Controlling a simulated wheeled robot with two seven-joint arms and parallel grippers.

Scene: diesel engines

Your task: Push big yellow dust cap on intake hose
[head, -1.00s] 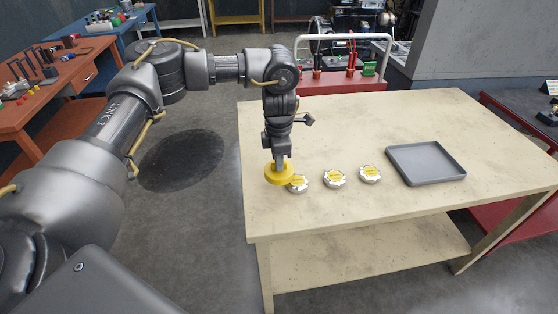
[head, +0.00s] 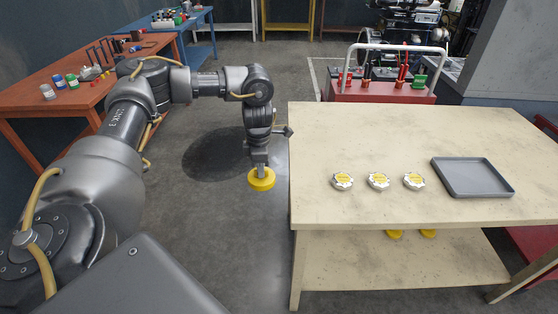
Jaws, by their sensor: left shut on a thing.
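The big yellow dust cap (head: 262,180) is a round yellow disc. My left gripper (head: 261,168) is shut on it and points down. In the head view the cap appears over the grey floor, just left of the wooden table's left edge, clear of the tabletop. My right gripper is not in view. I cannot make out an intake hose. A dark engine (head: 412,18) stands at the far back right.
Three silver caps with yellow centres (head: 378,181) and a grey tray (head: 472,190) are on the wooden table (head: 390,130). Yellow pieces (head: 394,234) sit on its lower shelf. A red cart (head: 380,92) stands behind. An orange bench (head: 70,100) is at left. Floor between is free.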

